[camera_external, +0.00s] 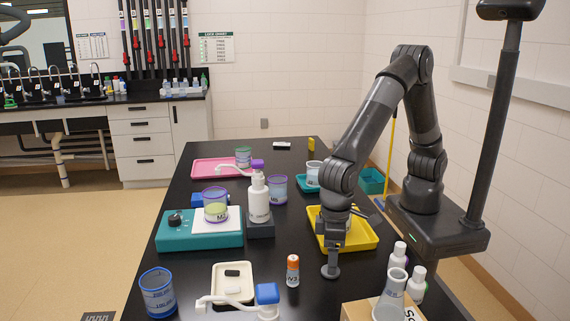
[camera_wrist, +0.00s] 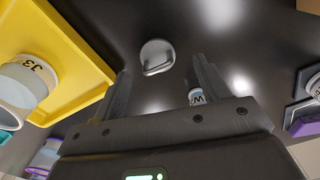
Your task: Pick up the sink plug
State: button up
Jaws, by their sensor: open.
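A small round grey disc with a raised piece on top, which looks like the sink plug (camera_wrist: 157,57), lies on the black table. In the wrist view it shows ahead of and between my finger tips. My gripper (camera_wrist: 161,72) is open and empty, with its two fingers apart. In the external view my gripper (camera_external: 333,259) points down just above the sink plug (camera_external: 330,271), near the front of the yellow tray. The fingers hide part of the plug there, and I cannot tell whether they touch it.
The yellow tray (camera_external: 367,242) holds a jar (camera_wrist: 22,84) marked J3. An orange-capped vial (camera_external: 292,271) stands left of my gripper. White bottles (camera_external: 398,257) and a flask (camera_external: 391,292) stand to the right.

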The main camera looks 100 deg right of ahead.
jog(key=f, duration=0.3)
jog(key=shift+w+d+f, duration=0.1)
jog(key=shift+d+f, duration=0.1)
jog(key=c, duration=1.1)
